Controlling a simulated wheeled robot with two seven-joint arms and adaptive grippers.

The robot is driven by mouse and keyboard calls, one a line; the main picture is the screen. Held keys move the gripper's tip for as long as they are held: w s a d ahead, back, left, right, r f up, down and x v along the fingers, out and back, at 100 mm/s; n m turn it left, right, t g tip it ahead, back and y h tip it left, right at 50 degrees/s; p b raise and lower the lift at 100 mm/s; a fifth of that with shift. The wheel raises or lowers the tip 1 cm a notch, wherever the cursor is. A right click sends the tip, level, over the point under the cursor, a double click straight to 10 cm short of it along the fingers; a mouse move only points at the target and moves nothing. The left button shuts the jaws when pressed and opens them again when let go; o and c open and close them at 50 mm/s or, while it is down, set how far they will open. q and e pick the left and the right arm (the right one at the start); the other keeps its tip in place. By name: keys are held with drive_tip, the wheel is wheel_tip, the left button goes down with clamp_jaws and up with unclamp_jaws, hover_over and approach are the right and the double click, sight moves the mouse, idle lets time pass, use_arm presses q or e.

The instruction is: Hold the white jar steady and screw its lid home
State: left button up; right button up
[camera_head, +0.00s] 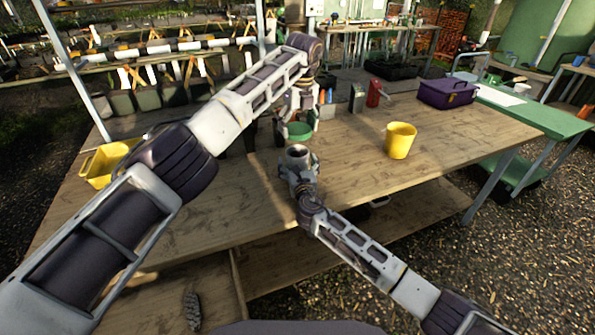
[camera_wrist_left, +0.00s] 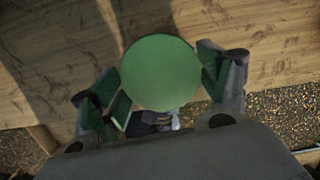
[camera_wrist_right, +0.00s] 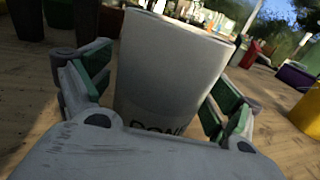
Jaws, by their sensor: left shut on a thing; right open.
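The white jar (camera_head: 298,154) stands on the wooden workbench, its open mouth facing up. It fills the middle of the right wrist view (camera_wrist_right: 168,70), with dark lettering low on its side. My right gripper (camera_head: 303,172) is open, with a finger on each side of the jar; gaps show beside it. The green lid (camera_head: 299,131) is in my left gripper (camera_head: 300,112), which is shut on it above the bench, apart from the jar and slightly beyond it in the head view. The lid shows as a flat green disc in the left wrist view (camera_wrist_left: 160,72).
A yellow cup (camera_head: 400,141) stands to the right on the bench. A red bottle (camera_head: 374,93), a grey block (camera_head: 357,97) and a purple toolbox (camera_head: 447,93) stand farther back. A yellow crate (camera_head: 105,165) is at the left edge.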

drive_tip(key=c, duration=1.5)
use_arm(q)
hover_over(297, 154)
drive_tip(key=shift+s+d+f, duration=0.1)
drive_tip(key=shift+s+f, duration=0.05)
drive_tip(key=shift+f, duration=1.1)
drive_tip(key=shift+s+d+f, duration=0.1)
drive_tip(key=shift+f, duration=1.1)
use_arm(e)
drive_tip(key=shift+c, duration=0.2)
use_arm(q)
drive_tip(key=shift+f, duration=0.2)
drive_tip(key=shift+f, duration=0.7)
drive_tip(key=shift+f, duration=0.6)
use_arm(e)
clamp_jaws()
use_arm(q)
drive_tip(key=shift+a+m, duration=0.1)
drive_tip(key=shift+m, duration=0.2)
